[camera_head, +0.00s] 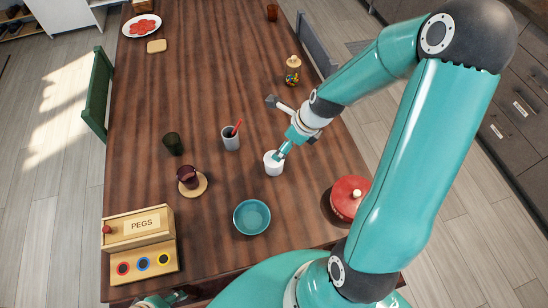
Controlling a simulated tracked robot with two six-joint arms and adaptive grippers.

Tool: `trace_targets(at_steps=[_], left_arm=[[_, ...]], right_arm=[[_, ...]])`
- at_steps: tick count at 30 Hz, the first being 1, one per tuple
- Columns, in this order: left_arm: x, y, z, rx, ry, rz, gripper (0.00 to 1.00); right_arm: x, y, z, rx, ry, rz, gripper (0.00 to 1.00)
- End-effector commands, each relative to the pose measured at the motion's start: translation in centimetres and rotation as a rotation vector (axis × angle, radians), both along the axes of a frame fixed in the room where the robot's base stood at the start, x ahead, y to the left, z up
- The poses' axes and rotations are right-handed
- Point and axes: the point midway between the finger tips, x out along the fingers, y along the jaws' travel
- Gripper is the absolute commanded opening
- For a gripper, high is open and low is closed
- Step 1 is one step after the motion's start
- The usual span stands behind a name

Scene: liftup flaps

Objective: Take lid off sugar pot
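A small white pot (273,168), which looks like the sugar pot, stands upright on the wooden table near the middle. My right gripper (279,154) reaches down to its top from the upper right. The fingertips are at the pot's rim and cover part of it. I cannot tell whether a lid is on it or whether the fingers are closed on anything. A small part of my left arm (165,299) shows at the bottom left edge; its fingers cannot be made out.
A grey cup (231,140) with a red stick stands left of the pot. A teal bowl (252,217) is in front, a red lidded pot (348,196) at right. A dark red cup (187,177), a dark cup (173,144) and a pegs box (140,243) are left. A candy jar (292,72) stands behind.

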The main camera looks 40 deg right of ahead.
Motion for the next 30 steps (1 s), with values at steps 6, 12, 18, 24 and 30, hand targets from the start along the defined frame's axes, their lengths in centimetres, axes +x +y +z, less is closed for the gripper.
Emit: trace_targets(at_steps=[6, 12, 18, 24, 30], left_arm=[[0.0, 0.0, -1.1, 0.0, 0.0, 0.0, 0.4], [0.0, 0.0, -1.5, 0.0, -0.001, 0.0, 0.4], [0.0, 0.0, -2.8, 0.0, -0.001, 0.0, 0.4], [0.0, 0.0, -3.5, 0.0, -0.001, 0.0, 0.4], [0.0, 0.0, -3.4, 0.0, -0.001, 0.0, 0.4]], right_arm=[[1.1, 0.4, -3.1, 0.0, 0.001, 0.0, 0.95], [1.4, 0.6, -4.0, 0.0, 0.0, 0.0, 0.95], [2.3, 1.5, -6.7, 0.001, 0.001, 0.0, 0.95], [3.0, 1.5, -8.2, -0.002, -0.001, -0.001, 0.95], [3.0, 1.5, -8.1, -0.002, -0.001, -0.002, 0.95]])
